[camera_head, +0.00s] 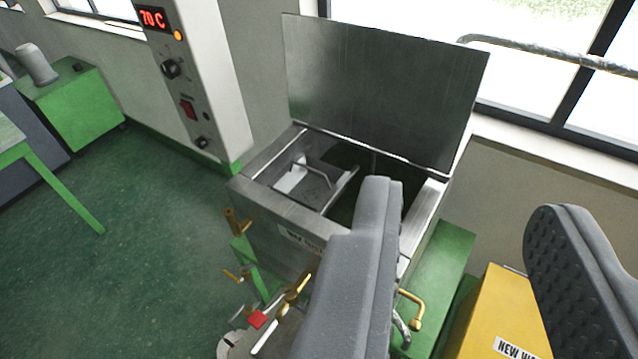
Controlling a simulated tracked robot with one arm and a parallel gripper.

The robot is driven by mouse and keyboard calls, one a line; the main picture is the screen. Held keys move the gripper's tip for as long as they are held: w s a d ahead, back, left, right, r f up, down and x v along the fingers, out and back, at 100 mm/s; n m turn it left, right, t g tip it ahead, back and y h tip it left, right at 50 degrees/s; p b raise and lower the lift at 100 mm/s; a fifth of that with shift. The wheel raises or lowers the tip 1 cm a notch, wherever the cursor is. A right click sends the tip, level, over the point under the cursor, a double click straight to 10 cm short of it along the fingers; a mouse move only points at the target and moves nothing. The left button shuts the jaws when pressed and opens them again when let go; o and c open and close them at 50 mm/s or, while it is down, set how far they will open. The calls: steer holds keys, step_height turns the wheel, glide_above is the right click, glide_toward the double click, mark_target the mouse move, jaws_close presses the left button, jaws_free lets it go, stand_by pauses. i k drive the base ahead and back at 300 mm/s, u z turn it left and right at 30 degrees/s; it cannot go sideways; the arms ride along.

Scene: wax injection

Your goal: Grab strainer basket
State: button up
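My gripper (460,240) is open, its two grey fingers wide apart at the lower right, with nothing between them. A steel tank (275,210) stands in the middle with its lid (385,90) raised at the back. Inside the tank's left part is what looks like the strainer basket (315,188), with a thin metal handle (312,170) and a white piece beside it. A bar runs across the tank's opening to the right of it. My gripper's left finger is in front of the tank and hides part of its right side. The fingers appear apart from the basket.
A control box (190,80) reading 70 C stands left of the tank. Brass valves (295,290) with red and brass handles stick out at the tank's front. A yellow box (495,310) is at the lower right. Green floor (150,230) is clear at the left.

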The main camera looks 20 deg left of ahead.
mark_target(308, 181)
steer(key=i, duration=0.9)
steer(key=u, duration=0.05)
